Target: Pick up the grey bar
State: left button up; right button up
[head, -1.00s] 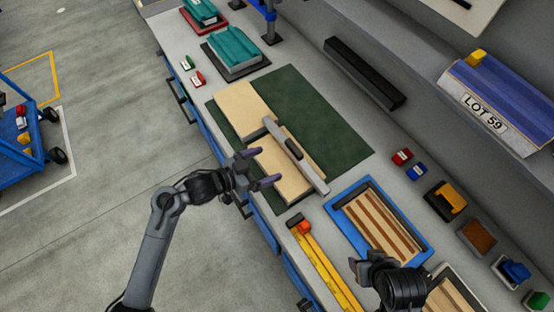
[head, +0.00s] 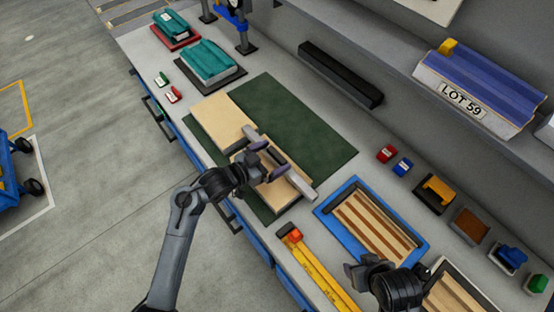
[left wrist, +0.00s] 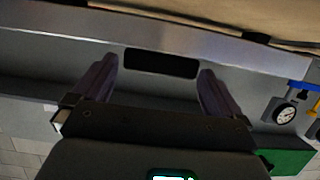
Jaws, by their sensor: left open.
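The grey bar (head: 301,186) lies at a slant across the pale wooden panels (head: 221,116) on the green mat. It has a black inset at its middle, partly hidden by my gripper in the head view. My left gripper (head: 270,158) is open at the bar's middle. In the left wrist view the grey bar (left wrist: 55,33) crosses the upper part, and my left gripper's fingers (left wrist: 156,82) stand to either side of the black inset. I cannot tell whether they touch the bar. My right gripper (head: 366,271) is at the lower right, its jaws unclear.
The green mat (head: 315,135) is bare to the right of the panels. A blue tray (head: 323,212) of wood strips and a yellow level (head: 318,270) lie nearer. A black rail (head: 340,75) lies along the back. Teal stacks (head: 210,60) stand at the far end.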

pick_arm(q)
jog(key=shift+x, duration=1.15)
jog(key=shift+c, duration=0.5)
jog(key=c, duration=1.4)
jog(key=shift+r, duration=0.15)
jog(key=shift+c, duration=1.2)
jog(key=shift+r, duration=0.2)
